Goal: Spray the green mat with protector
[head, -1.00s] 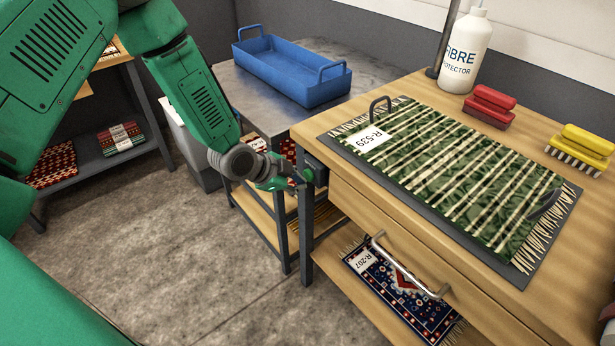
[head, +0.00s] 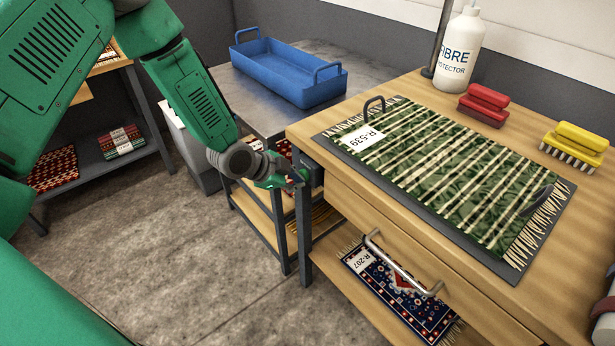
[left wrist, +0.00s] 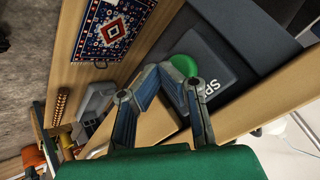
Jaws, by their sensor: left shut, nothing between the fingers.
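The green mat (head: 440,165), with cream stripes, fringes and an R-539 tag, lies on a dark grey board (head: 515,272) on the wooden bench. A white fibre protector bottle (head: 462,55) stands upright at the bench's back. My left gripper (head: 300,180) is shut and empty by the bench's near left end, below the top. In the left wrist view, its fingertips (left wrist: 166,72) are close to a round green button (left wrist: 185,65) on a dark box (left wrist: 216,62) lettered "SP", the rest hidden. I cannot tell whether they touch. My right gripper is out of view.
Red (head: 485,104) and yellow (head: 576,145) brushes stand behind the mat. A blue tray (head: 288,72) sits on a grey metal table. A drawer handle (head: 398,264) juts from the bench front, above a patterned rug (head: 400,300) on the shelf. The floor at left is open.

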